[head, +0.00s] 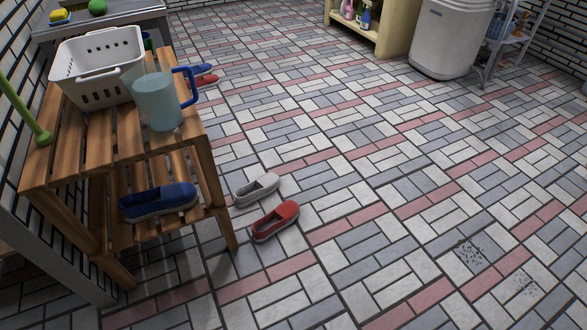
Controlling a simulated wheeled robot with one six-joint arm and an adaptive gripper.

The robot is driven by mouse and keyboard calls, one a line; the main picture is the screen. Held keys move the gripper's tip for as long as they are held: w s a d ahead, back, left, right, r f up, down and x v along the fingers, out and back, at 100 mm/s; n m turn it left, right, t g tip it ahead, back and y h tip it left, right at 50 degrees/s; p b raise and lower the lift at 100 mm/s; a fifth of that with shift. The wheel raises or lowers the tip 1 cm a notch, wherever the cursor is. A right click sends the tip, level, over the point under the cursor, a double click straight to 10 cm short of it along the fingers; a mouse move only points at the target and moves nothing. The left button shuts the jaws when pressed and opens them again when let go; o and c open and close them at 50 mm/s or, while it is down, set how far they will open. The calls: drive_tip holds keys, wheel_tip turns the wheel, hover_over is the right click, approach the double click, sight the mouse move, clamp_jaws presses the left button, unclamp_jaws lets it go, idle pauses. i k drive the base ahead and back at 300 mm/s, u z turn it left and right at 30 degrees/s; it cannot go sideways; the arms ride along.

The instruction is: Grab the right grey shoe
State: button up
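One grey shoe (256,190) lies on the tiled floor just right of the wooden rack. Its opening faces up. A red shoe (276,221) lies close in front of it, slightly to the right. I see only one grey shoe, and I cannot tell from this view whether it is a left or a right one. My gripper is not in view.
The slatted wooden rack (97,150) holds a white basket (98,68), a blue-handled jug (157,103) and, on its lower shelf, a blue shoe (158,201). Blue and red shoes lie behind it. A white bin (446,38) stands far right. The middle floor is open.

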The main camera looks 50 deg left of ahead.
sight(257, 187)
drive_tip(key=u, duration=0.1)
drive_tip(key=i, duration=1.85)
drive_tip(key=u, duration=0.95)
drive_tip(key=i, duration=1.1)
drive_tip(key=u, duration=1.65)
drive_tip(key=i, duration=0.85)
drive_tip(key=u, duration=0.6)
